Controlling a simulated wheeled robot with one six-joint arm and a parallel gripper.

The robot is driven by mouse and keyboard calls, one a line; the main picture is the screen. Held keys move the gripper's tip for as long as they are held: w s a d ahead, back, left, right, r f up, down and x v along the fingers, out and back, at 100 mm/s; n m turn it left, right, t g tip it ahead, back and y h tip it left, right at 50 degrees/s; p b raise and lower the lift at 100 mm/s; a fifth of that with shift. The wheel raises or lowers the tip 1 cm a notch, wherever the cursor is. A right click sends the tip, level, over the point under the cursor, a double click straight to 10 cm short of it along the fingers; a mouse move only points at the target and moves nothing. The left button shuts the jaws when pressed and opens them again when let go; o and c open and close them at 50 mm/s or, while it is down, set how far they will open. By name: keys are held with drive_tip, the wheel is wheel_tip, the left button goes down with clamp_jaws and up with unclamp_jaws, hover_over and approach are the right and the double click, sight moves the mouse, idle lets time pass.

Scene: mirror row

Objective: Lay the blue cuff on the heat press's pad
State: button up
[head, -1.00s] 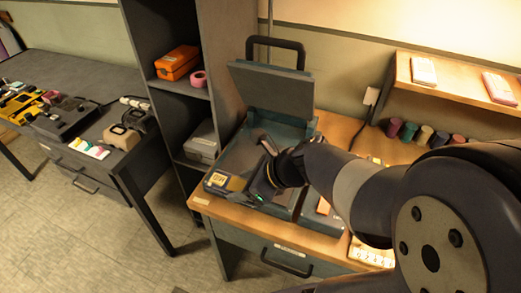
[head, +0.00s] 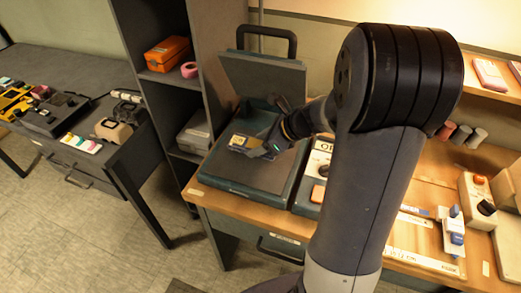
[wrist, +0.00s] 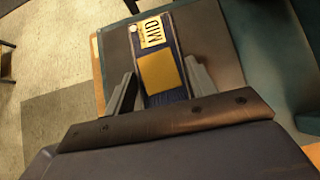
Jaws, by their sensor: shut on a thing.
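The blue cuff (wrist: 180,42), with a yellow patch and a white-and-yellow label, is between the fingers of my gripper (wrist: 160,72) in the wrist view. My gripper (head: 264,148) is shut on it, one finger on each side. In the head view the cuff (head: 239,143) shows small over the dark pad (head: 243,180) of the heat press (head: 262,203). The press's lid (head: 264,85) stands open behind the pad. I cannot tell whether the cuff touches the pad.
A control panel with an orange button (head: 318,194) adjoins the press on the right. A dark shelf unit (head: 165,113) stands close on the left, holding an orange box (head: 168,53). A device with a blue knob (head: 457,239) is on the right of the bench. The pad's front is bare.

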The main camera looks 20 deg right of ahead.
wheel_tip(320, 180, down, 3)
drive_tip(key=shift+r, duration=0.1)
drive_tip(key=shift+w+d+f, duration=0.1)
drive_tip(key=shift+w+f, duration=0.05)
drive_tip(key=shift+f, duration=0.1)
drive_tip(key=shift+f+b, duration=0.2)
drive_tip(key=shift+b, duration=0.1)
drive_tip(key=o, duration=1)
drive_tip(key=shift+r, duration=0.1)
drive_tip(key=shift+o, duration=0.2)
